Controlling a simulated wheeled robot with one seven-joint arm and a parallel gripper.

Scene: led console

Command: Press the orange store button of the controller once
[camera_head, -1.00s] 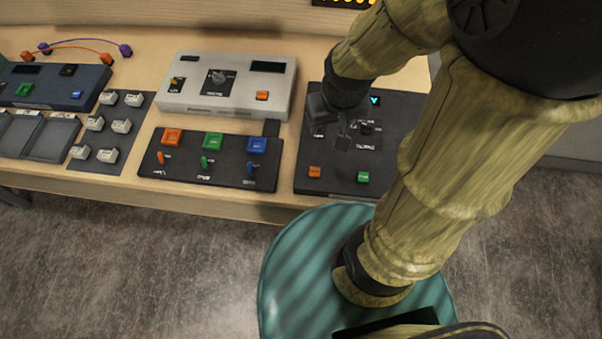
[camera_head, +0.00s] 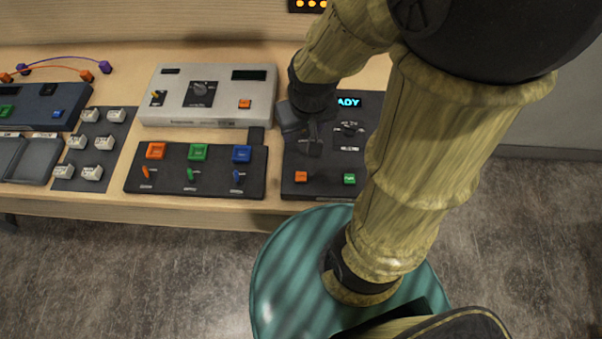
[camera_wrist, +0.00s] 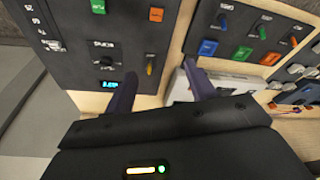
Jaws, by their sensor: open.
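A dark controller panel (camera_head: 330,187) lies at the right end of the bench. It has an orange button (camera_head: 301,176), a green button (camera_head: 349,178), a dial (camera_head: 349,129) and a lit display (camera_head: 348,101) partly hidden by my arm. The orange button also shows at the top of the wrist view (camera_wrist: 156,14); its label is too small to read. My gripper (camera_head: 306,137) is over the left part of this panel, behind the orange button and apart from it. In the wrist view its two fingers (camera_wrist: 160,70) are spread, with nothing between them; a yellow lever (camera_wrist: 150,66) shows beyond.
A light grey box (camera_head: 210,112) with another orange button (camera_head: 245,104) stands to the left. In front of it is a dark panel (camera_head: 205,180) with orange, green and blue buttons and small levers. White switches and a blue unit are further left. The bench's front edge is close.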

